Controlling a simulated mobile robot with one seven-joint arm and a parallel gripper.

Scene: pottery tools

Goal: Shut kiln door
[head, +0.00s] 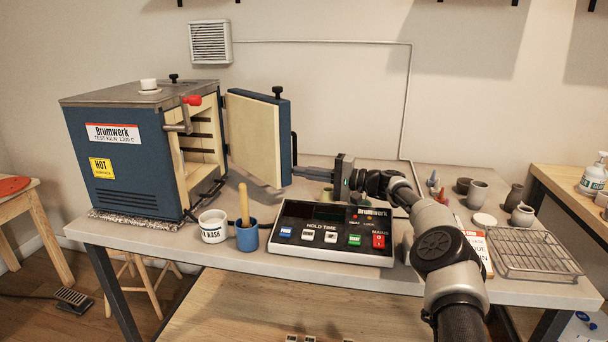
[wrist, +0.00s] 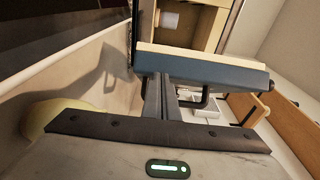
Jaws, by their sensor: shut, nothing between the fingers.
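The kiln (head: 125,165) is a blue box with a grey top at the table's left. Its front is open, showing a pale shelved chamber. The kiln door (head: 255,138) stands swung wide open to the right, with its cream lining towards the head camera; its blue outer side shows in the wrist view (wrist: 205,68). A black handle (head: 294,149) is on the outer side. My gripper (head: 297,172) is shut and empty at the door's outer side, just below and beside the handle. In the wrist view its fingers (wrist: 159,82) reach the blue face; contact cannot be told.
A control box (head: 333,232) lies below my gripper. A white cup (head: 213,232) and a blue cup with a wooden tool (head: 247,238) stand before the kiln opening. A wire rack (head: 535,254) and small pots (head: 477,194) are at right.

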